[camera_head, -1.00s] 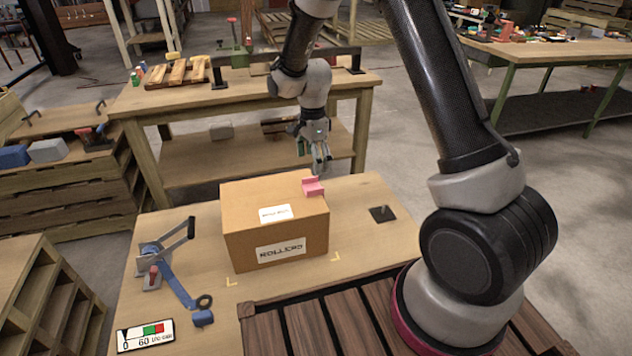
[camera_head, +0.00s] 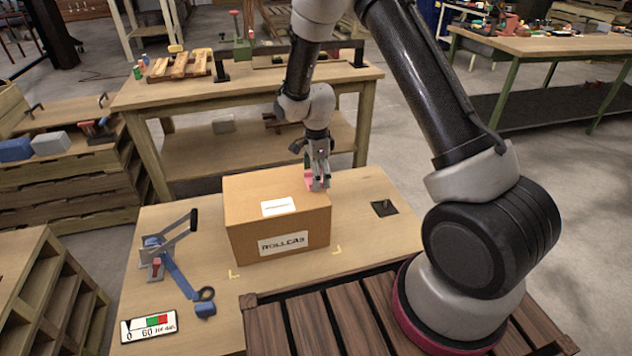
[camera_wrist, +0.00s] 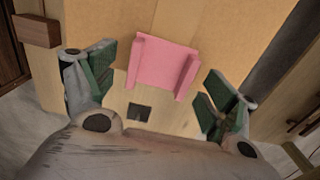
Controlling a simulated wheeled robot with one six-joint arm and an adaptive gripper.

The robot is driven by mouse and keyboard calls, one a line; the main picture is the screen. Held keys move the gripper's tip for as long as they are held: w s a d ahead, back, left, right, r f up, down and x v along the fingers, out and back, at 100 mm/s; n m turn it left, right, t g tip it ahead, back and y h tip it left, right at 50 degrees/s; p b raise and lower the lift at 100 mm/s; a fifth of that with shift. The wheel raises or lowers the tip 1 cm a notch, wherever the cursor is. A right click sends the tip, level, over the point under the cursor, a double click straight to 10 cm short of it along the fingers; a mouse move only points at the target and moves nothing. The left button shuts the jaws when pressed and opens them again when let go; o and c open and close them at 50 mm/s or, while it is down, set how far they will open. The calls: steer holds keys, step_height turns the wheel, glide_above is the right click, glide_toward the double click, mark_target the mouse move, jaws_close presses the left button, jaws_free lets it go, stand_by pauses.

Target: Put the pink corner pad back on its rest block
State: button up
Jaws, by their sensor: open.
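The pink corner pad (camera_wrist: 163,68) sits on the back right top corner of the cardboard box. My gripper (camera_head: 318,186) points down right at that corner. In the wrist view my gripper (camera_wrist: 150,95) is open, with one green-lined finger on each side of the pad and a gap to both. A small dark square block with a short peg, which looks like the rest block (camera_head: 384,208), stands on the table right of the box. A dark square also shows on the wood in the wrist view (camera_wrist: 139,112).
The cardboard box (camera_head: 277,222) stands on the wooden table (camera_head: 180,240) between yellow corner marks. A blue strap tool (camera_head: 172,262) and a gauge card (camera_head: 148,326) lie on the left. The table right of the box is otherwise clear. A workbench (camera_head: 245,92) stands behind.

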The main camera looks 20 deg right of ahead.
steer(key=c, duration=1.1)
steer(key=shift+r, duration=0.1)
steer(key=shift+c, duration=0.2)
